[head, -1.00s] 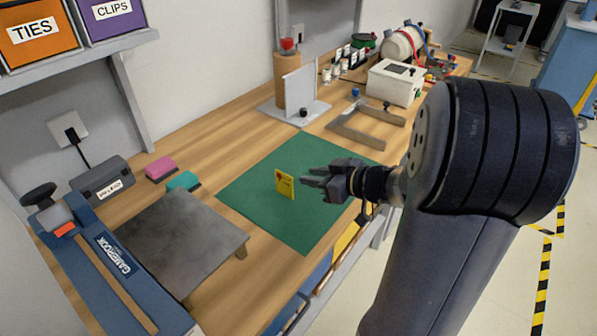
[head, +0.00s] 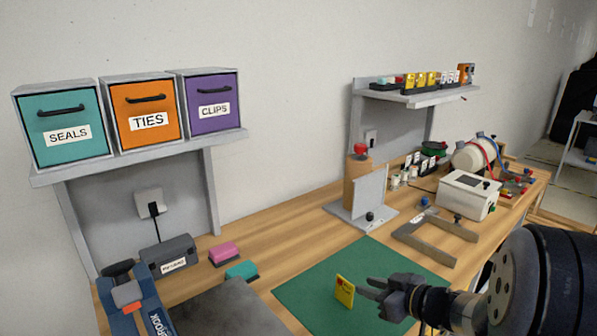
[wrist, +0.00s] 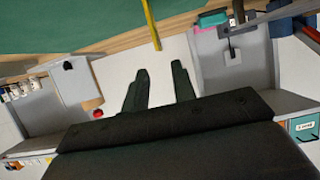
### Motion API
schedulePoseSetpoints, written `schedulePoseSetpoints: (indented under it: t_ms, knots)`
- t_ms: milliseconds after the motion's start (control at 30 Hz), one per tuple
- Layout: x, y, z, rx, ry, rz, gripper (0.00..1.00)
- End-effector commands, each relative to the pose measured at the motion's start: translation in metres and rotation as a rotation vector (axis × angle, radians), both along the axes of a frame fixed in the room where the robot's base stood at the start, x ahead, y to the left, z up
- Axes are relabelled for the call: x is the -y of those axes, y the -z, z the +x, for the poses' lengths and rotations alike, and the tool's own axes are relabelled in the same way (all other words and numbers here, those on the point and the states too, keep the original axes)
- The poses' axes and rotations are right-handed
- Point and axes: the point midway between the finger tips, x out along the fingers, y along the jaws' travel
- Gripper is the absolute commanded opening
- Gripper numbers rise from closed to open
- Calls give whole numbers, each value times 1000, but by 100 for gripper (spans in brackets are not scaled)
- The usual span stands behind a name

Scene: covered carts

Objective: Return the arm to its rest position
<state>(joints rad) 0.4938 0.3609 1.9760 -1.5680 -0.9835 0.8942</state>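My gripper (head: 366,288) is over the green mat (head: 315,290), just right of a small yellow card (head: 345,291) that stands upright on the mat. In the wrist view, my gripper's two dark fingers (wrist: 160,88) are apart with nothing between them. The yellow card (wrist: 151,24) shows there edge-on, beyond the fingertips. In the head view the dark arm enters from the lower right and hides part of the bench's right front.
A grey plate (head: 225,308), pink block (head: 223,254) and teal block (head: 241,271) lie left of the mat. A grey bracket stand (head: 370,190), U-shaped frame (head: 440,240) and white box (head: 467,196) stand behind. Labelled bins (head: 145,115) sit on the left shelf.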

Motion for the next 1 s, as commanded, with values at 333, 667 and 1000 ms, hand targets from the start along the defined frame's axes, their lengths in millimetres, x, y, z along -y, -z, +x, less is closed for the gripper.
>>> schedulePoseSetpoints:
  t_ms: [333,667,1000]
  knots:
    - [-37,27,48,-2,-4,1,26]
    - [-44,31,60,1,0,1,26]
    - [-44,31,59,-1,0,1,26]
